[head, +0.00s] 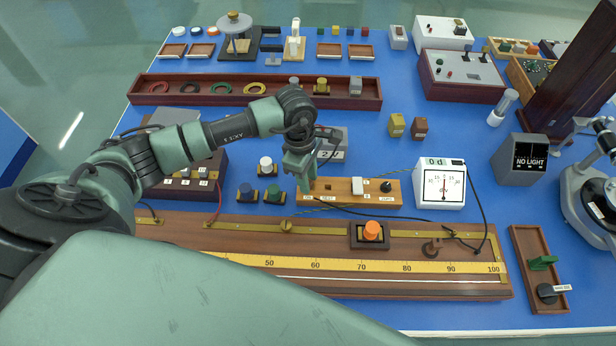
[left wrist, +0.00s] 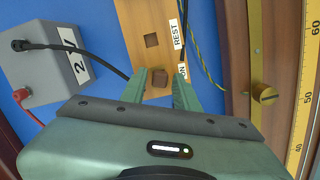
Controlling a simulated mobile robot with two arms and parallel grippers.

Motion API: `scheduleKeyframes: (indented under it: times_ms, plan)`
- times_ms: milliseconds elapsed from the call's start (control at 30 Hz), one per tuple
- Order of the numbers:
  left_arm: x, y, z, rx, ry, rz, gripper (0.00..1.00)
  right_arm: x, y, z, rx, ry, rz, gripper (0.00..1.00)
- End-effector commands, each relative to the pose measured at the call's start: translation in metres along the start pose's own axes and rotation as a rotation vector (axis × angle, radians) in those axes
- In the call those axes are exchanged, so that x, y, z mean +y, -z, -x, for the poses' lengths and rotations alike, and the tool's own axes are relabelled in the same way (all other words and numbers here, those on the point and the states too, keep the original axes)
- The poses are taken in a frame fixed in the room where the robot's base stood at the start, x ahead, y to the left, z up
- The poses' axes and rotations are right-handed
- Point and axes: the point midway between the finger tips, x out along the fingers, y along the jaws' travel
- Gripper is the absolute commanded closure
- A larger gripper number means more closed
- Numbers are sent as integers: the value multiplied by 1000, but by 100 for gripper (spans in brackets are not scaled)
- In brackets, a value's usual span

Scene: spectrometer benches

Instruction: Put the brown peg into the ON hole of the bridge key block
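The bridge key block (head: 330,186) is a long light wooden block in the middle of the bench. In the left wrist view the block (left wrist: 137,20) shows an empty, dark square hole beside the REST label (left wrist: 177,36). The brown peg (left wrist: 160,78) shows as a small brown square beside the ON label (left wrist: 183,72), seemingly seated in the ON hole; its depth cannot be told. My left gripper (head: 302,196) points down over the block's left end. In the wrist view its fingers (left wrist: 160,84) stand apart on either side of the peg, with gaps showing. My right gripper is not seen.
A grey box marked 2 V (head: 332,145) stands behind the block. The long wooden metre bridge (head: 480,285) lies in front, and a white meter (head: 440,184) stands to the right. Dark and green knobs (head: 273,194) sit left of the gripper. Wires run nearby.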

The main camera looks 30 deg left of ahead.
Motion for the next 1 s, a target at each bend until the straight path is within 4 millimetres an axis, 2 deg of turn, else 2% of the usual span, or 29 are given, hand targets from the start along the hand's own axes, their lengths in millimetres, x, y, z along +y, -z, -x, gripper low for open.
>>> scheduleKeyframes:
  times_ms: [400,800,1000]
  plan:
    - [1,0,4,0,-2,0,57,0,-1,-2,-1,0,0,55]
    - [2,1,64,1,-4,0,57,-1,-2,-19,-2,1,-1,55]
    - [0,0,78,1,0,0,57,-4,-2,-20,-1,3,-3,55]
